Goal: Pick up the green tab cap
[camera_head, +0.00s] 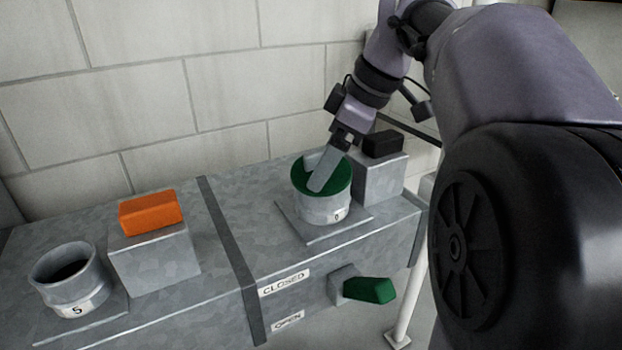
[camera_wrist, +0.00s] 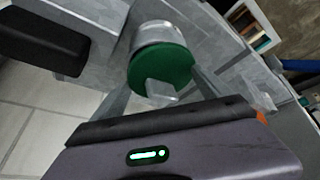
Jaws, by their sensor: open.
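The green tab cap (camera_head: 340,182) is a round green disc on top of a short grey collar (camera_head: 322,210) on the duct at centre. In the wrist view the cap (camera_wrist: 150,65) faces me, with a small grey piece, likely its tab (camera_wrist: 160,91), near its lower edge. My gripper (camera_head: 317,176) is open and reaches down over the cap. In the wrist view its two fingers stand on either side of the tab with gaps between. The near finger hides part of the cap in the head view; I cannot tell whether any fingertip touches the cap.
A grey block with a black top (camera_head: 382,144) stands close right of the collar. An orange block (camera_head: 150,212) sits on a grey block at left, beside an open collar marked 5 (camera_head: 70,280). A green lever (camera_head: 370,290) sticks out from the duct front near CLOSED and OPEN labels.

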